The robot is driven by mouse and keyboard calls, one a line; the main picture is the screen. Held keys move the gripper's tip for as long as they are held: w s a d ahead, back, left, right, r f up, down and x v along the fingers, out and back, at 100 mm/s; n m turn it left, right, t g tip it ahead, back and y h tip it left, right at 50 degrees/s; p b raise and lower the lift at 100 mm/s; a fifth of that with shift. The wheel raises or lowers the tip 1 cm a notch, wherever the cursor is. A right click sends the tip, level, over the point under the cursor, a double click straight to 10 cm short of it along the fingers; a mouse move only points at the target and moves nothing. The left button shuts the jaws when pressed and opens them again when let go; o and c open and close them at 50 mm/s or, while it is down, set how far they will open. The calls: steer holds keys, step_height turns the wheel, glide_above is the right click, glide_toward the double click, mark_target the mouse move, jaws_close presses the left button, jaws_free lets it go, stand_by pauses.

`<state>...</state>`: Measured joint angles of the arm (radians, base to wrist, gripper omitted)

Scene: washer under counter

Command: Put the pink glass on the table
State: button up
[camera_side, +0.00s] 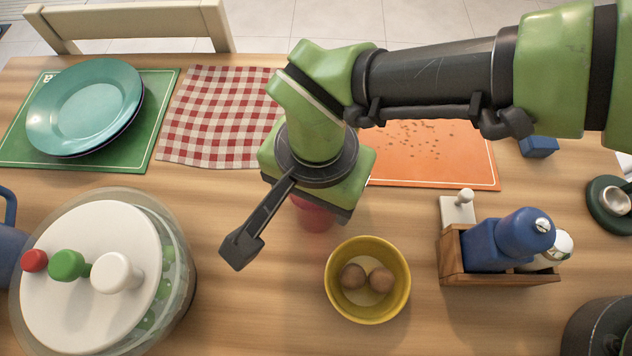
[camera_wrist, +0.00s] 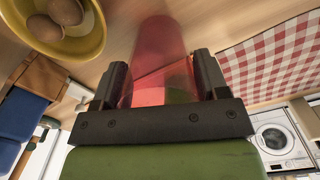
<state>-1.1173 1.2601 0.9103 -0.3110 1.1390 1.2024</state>
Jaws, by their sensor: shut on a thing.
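The pink glass (camera_wrist: 162,45) is see-through and sits between the two dark fingers of my gripper (camera_wrist: 160,82) in the wrist view. The fingers are shut on its sides. In the side view only a pink-red part of the glass (camera_side: 313,218) shows below my gripper, just behind the yellow bowl. My gripper's body hides the rest of it and the fingertips. The wooden table (camera_side: 235,320) lies under the glass. I cannot tell whether the glass touches the table or is held a little above it.
A yellow bowl (camera_side: 339,296) with brown eggs stands close in front of the glass. A wooden caddy (camera_side: 452,262) with a blue bottle is to the right. A lidded round container (camera_side: 95,320) is at left. Checkered cloth (camera_side: 200,115) and orange mat (camera_side: 455,165) lie behind.

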steer(key=o, duration=1)
